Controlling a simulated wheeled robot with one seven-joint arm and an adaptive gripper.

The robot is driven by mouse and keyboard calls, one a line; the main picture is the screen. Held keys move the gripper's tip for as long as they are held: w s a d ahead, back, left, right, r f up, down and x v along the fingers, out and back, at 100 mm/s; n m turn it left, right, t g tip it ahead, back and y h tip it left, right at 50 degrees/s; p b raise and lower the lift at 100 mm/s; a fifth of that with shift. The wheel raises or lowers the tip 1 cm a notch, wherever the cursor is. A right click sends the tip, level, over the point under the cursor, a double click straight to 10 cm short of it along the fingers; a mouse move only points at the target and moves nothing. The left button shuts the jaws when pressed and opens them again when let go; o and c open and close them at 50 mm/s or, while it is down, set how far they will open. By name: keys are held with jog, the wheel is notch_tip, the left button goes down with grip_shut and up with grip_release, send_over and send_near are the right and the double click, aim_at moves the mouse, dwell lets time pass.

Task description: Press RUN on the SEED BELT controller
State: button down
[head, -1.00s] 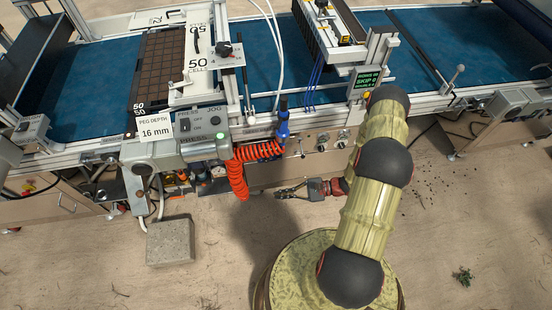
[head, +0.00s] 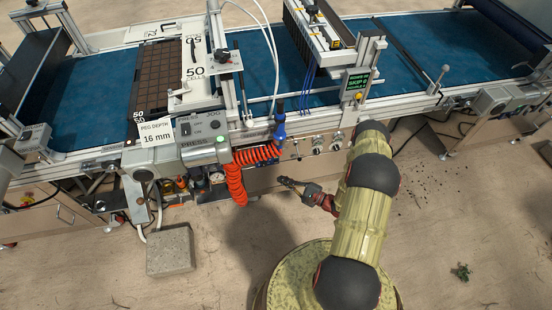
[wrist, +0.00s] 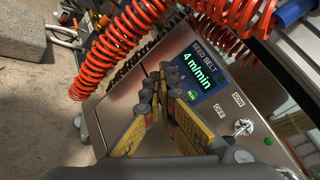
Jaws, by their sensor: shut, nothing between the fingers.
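The SEED BELT controller (wrist: 118,112) shows in the wrist view as a tilted metal panel. Its display (wrist: 198,72) reads "4 m/min". A small green round button (wrist: 191,95) lies at the display's edge, close beside my fingertips; its label is too small to read surely. A toggle switch (wrist: 243,126) stands lower right with "OFF" beside it, near a green lamp (wrist: 268,141). My gripper (wrist: 160,90), with yellow fingers and grey tips, is shut and empty in front of the panel. Whether the tips touch it I cannot tell. In the head view my gripper (head: 285,181) is below the belt frame.
A coiled red hose (head: 236,178) hangs left of my gripper and crosses the top of the wrist view (wrist: 115,38). A concrete block (head: 170,250) sits on the floor at left. Valves and knobs (head: 318,143) line the belt frame.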

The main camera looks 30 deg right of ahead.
aim_at(276, 157)
jog(key=shift+w, duration=0.1)
jog(key=w+d+b, duration=0.2)
jog(key=w, duration=0.6)
jog(key=shift+w+d, duration=0.15)
jog(key=shift+d, duration=0.05)
jog(key=shift+w+b, duration=0.15)
jog(key=shift+b, duration=0.2)
dwell(1.1)
jog(key=shift+w+d, duration=0.15)
jog(key=shift+w, duration=0.1)
